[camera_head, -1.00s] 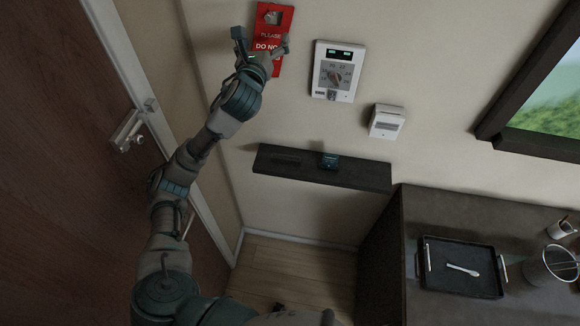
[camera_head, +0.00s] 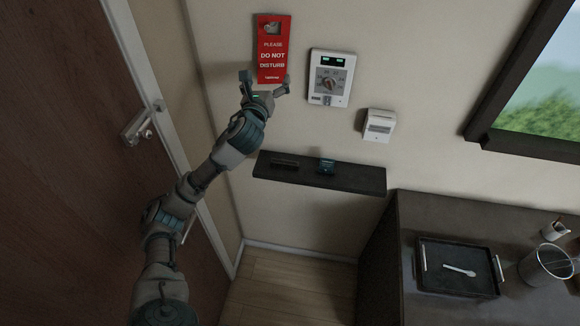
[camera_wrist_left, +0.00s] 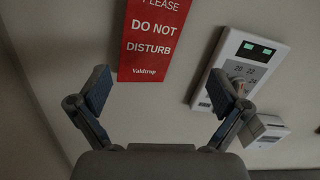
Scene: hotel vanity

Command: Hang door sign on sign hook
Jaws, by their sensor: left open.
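The red door sign (camera_head: 272,56), printed "PLEASE DO NOT DISTURB", hangs upright against the wall at the top of the head view. A grey knob-like sign hook (camera_head: 272,28) shows in its top hole. My left gripper (camera_head: 264,82) is open and empty just below the sign's lower edge. In the left wrist view the sign (camera_wrist_left: 153,40) is ahead, beyond the spread fingers (camera_wrist_left: 163,90), and apart from them. The hook is out of that view. My right gripper is not in view.
A white thermostat (camera_head: 331,78) and a small white box (camera_head: 378,125) are on the wall to the right. A dark shelf (camera_head: 350,178) juts out below. The door with its handle (camera_head: 135,127) is at left. A black tray (camera_head: 432,282) sits on the counter.

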